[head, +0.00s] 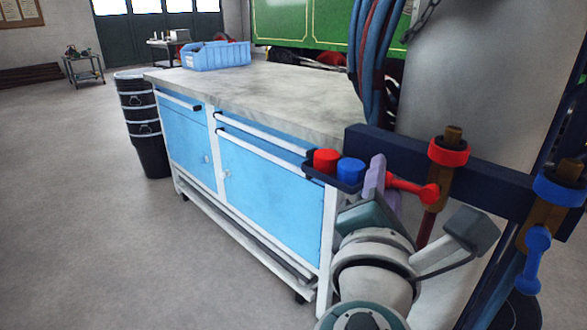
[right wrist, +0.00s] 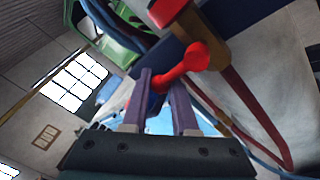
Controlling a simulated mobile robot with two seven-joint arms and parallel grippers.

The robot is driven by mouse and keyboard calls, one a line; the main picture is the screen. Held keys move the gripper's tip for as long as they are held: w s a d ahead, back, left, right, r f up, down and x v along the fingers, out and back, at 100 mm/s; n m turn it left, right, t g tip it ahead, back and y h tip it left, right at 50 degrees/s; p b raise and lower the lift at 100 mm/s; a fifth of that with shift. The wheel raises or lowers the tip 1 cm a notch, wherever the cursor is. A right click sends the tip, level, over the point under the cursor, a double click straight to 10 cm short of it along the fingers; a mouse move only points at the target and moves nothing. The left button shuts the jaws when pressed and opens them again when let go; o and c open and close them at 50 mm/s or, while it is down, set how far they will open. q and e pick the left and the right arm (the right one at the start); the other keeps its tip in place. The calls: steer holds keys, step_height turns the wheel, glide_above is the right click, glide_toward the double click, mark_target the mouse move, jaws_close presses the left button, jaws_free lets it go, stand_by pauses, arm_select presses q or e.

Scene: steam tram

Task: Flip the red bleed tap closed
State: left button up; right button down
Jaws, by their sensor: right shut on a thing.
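The red bleed tap has a brass body with a red collar (head: 448,152) on the dark blue rail. Its red lever (head: 411,188) points left, roughly level, across the downward line of its pipe. In the right wrist view the lever (right wrist: 186,64) runs down to the left between the purple fingers. My right gripper (head: 379,184) is at the lever's free end. In the right wrist view this gripper (right wrist: 162,82) is shut on that end. The exact contact is partly hidden by the fingers. My left gripper is not in view.
A blue tap (head: 537,243) to the right has its lever hanging down. A red cap (head: 326,160) and a blue cap (head: 351,169) sit in a small holder just left of the gripper. Blue hoses (head: 372,60) hang behind.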

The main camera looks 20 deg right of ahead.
steer(key=shift+m+b, duration=0.35)
steer(key=shift+m, duration=0.05)
steer(key=shift+r, duration=0.2)
steer(key=shift+r+m, duration=0.15)
steer(key=shift+m, duration=0.15)
steer(key=c, duration=0.7)
jaws_free()
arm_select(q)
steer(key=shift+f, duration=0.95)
arm_select(e)
steer(key=shift+a, duration=0.1)
steer(key=shift+s+a, duration=0.25)
steer(key=shift+s, duration=0.05)
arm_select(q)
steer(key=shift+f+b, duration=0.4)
arm_select(e)
steer(key=v, duration=0.9)
steer(key=shift+f, duration=0.25)
